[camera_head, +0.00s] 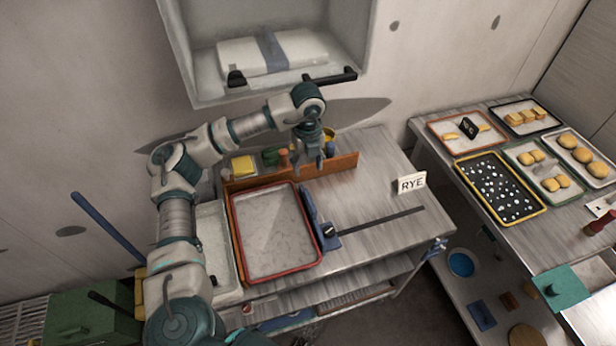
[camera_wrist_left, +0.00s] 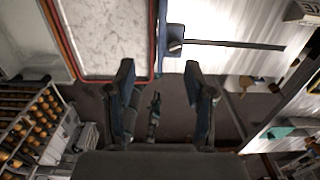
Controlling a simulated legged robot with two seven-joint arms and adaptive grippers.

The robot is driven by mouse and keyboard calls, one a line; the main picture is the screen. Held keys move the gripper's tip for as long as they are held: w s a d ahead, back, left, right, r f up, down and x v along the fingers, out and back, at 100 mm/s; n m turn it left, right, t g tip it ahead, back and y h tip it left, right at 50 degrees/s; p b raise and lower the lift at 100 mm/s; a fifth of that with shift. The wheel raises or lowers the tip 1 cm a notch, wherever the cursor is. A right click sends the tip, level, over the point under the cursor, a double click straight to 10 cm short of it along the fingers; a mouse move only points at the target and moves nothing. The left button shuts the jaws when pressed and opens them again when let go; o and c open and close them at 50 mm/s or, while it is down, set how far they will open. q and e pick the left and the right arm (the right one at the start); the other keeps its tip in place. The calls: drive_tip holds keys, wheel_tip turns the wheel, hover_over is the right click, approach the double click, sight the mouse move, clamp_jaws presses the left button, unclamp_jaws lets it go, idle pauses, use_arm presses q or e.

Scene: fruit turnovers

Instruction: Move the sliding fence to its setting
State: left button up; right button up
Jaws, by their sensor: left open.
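The sliding fence (camera_head: 312,214) is a blue bar on the bench, close along the right side of a red-rimmed tray (camera_head: 233,228). A dark knob (camera_head: 328,231) sits near its front end, where a dark slot (camera_head: 380,219) runs right across the bench top. In the left wrist view the fence (camera_wrist_left: 162,28) and its knob (camera_wrist_left: 175,40) show beyond my fingers. My left gripper (camera_head: 310,168) is open and empty, above the back of the bench and behind the fence. It also shows in the left wrist view (camera_wrist_left: 158,70). My right gripper is not seen.
An orange-brown board (camera_head: 338,167) stands along the bench's back, with small containers behind it. A RYE sign (camera_head: 411,183) stands at the right. A wall cabinet (camera_head: 185,45) hangs above my arm. The bench right of the fence is mostly clear. Pastry trays fill the right table.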

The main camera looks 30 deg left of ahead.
use_arm(q)
drive_tip(key=shift+r, duration=1.65)
